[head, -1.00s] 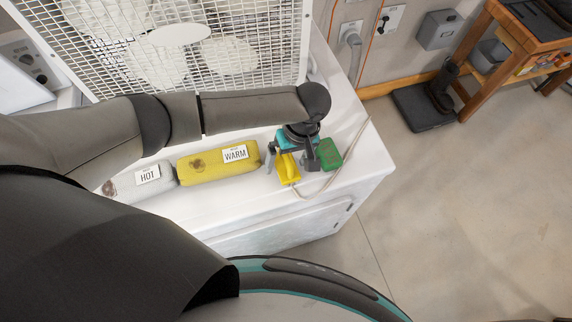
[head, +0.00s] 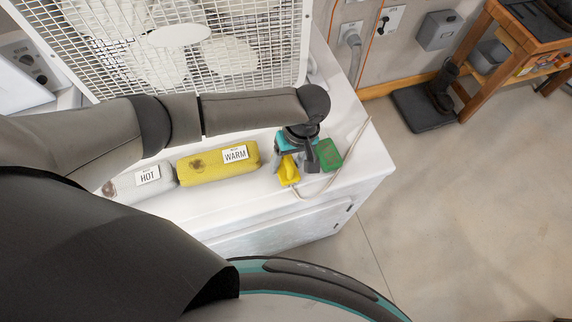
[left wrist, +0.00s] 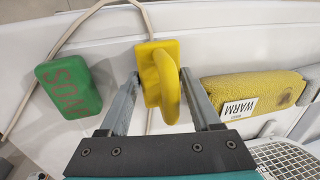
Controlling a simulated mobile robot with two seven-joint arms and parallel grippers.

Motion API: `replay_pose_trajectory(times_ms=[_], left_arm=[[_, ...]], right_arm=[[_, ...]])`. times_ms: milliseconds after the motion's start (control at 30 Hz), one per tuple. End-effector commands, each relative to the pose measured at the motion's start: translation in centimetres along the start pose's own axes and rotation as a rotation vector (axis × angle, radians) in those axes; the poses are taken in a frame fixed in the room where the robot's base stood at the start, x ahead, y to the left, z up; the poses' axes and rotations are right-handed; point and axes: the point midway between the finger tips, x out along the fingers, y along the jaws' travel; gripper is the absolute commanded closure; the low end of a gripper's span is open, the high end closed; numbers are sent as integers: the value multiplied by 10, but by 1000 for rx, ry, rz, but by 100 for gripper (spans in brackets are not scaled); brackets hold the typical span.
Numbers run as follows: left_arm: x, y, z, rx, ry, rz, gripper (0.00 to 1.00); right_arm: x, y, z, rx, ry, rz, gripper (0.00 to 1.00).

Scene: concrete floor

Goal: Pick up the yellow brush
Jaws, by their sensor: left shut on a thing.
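The yellow brush (head: 289,173) is on the white appliance top near its right end. In the left wrist view the brush (left wrist: 150,62) shows a flat yellow block with a loop-like handle. My left gripper (head: 296,165) points down over it and is shut on it, one finger on each side; the gripper also shows in the left wrist view (left wrist: 160,78). Whether the brush is lifted off the surface cannot be told. My right gripper is not in view.
A green block (head: 329,154) lies just right of the gripper. A yellow bag marked WARM (head: 215,166) and a pale bag marked HOT (head: 140,184) lie to the left. A pale cord (head: 350,142) runs beside the brush. A box fan (head: 255,50) stands behind.

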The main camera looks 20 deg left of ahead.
Motion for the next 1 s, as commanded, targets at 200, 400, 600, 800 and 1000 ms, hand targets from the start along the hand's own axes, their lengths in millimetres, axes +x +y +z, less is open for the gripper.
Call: replay_pose_trajectory(times_ms=[200, 400, 600, 800, 1000], left_arm=[[0, 0, 0, 0, 0, 1, 97], [-2, 0, 0, 0, 0, 1, 97], [-17, -3, 0, 1, 0, 3, 97], [-61, -11, -1, 1, 1, 5, 97], [-121, -23, -1, 1, 3, 6, 97]], right_arm=[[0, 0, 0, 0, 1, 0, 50], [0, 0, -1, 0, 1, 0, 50], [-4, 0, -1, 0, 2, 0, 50], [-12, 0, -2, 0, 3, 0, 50], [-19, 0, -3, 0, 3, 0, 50]])
